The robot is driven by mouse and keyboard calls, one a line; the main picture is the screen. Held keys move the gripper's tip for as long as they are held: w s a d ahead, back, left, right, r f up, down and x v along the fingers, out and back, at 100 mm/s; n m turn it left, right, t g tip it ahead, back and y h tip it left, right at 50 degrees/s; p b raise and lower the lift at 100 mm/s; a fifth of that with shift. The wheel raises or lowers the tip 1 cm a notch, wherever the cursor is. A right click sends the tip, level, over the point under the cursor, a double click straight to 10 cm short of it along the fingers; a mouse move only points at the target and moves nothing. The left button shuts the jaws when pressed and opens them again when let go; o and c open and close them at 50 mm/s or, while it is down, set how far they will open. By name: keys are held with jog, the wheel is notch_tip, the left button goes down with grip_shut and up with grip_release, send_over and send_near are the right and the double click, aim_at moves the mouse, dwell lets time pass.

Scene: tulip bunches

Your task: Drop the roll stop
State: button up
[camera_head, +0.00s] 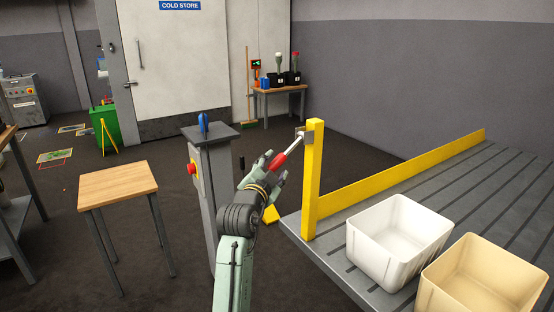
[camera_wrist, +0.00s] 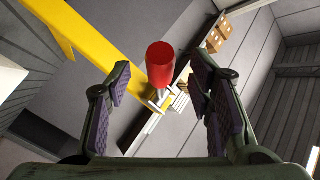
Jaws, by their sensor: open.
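A yellow post (camera_head: 313,185) stands upright at the near left corner of the slatted grey table. A long yellow rail (camera_head: 405,176) runs from it along the table's far edge. A lever with a red handle (camera_head: 287,154) slants down and left from a metal bracket (camera_head: 306,132) near the post's top. My gripper (camera_head: 274,166) is open by the handle's lower end. In the wrist view the red handle (camera_wrist: 160,64) shows end-on between the spread fingers, apparently touching neither. Its exact depth between them is unclear.
A white bin (camera_head: 400,238) and a cream bin (camera_head: 482,275) stand on the slatted table (camera_head: 490,190). A grey pedestal (camera_head: 212,185) with a red button is left of my arm. A small wooden table (camera_head: 118,184) stands farther left. Open floor lies behind.

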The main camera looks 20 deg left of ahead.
jog(key=shift+w+a, duration=0.1)
jog(key=shift+w, duration=1.4)
jog(key=shift+c, duration=0.3)
grip_shut()
